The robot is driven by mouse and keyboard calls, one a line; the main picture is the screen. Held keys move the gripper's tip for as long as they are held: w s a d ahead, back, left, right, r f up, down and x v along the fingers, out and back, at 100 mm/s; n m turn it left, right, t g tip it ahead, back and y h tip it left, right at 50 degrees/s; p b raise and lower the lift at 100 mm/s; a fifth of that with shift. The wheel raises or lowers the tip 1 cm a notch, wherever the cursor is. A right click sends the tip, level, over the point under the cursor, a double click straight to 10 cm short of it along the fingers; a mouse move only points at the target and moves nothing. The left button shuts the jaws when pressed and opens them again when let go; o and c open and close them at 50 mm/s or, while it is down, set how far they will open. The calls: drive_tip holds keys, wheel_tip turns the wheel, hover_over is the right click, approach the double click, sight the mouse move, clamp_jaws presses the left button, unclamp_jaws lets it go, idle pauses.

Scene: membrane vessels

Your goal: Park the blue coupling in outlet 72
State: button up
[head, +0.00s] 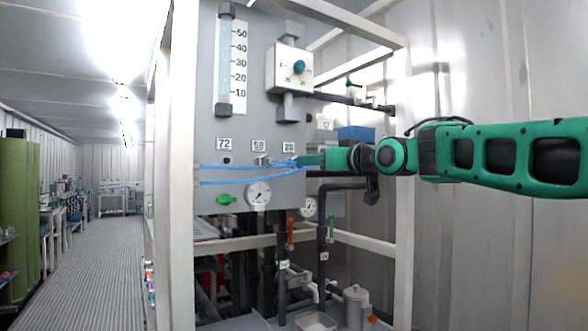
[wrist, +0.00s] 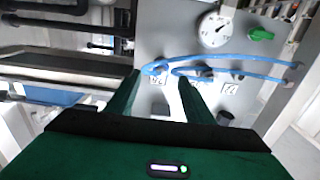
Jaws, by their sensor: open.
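The grey panel carries labelled outlets. Outlet 72 (head: 227,160) is a dark, empty-looking hole under its label, left of the other two; its label (wrist: 230,88) shows upside down in the wrist view. The blue coupling (wrist: 154,68) is at the outlet farthest from 72, where blue hose strands (head: 232,167) converge. In the head view it is mostly hidden by my gripper. My gripper (head: 304,161) is open, close in front of that outlet. In the wrist view my gripper's fingertips (wrist: 159,74) are spread either side of the coupling; contact cannot be told.
A grey fitting (head: 262,160) is at the middle outlet. A gauge (head: 259,193) and a green valve handle (head: 227,199) are below the outlets. A flow tube (head: 226,60) and a control box (head: 289,69) are above. A white frame post (head: 182,160) stands at left.

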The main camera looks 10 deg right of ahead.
drive_tip(key=shift+x, duration=4.15)
clamp_jaws()
drive_tip(key=v, duration=0.6)
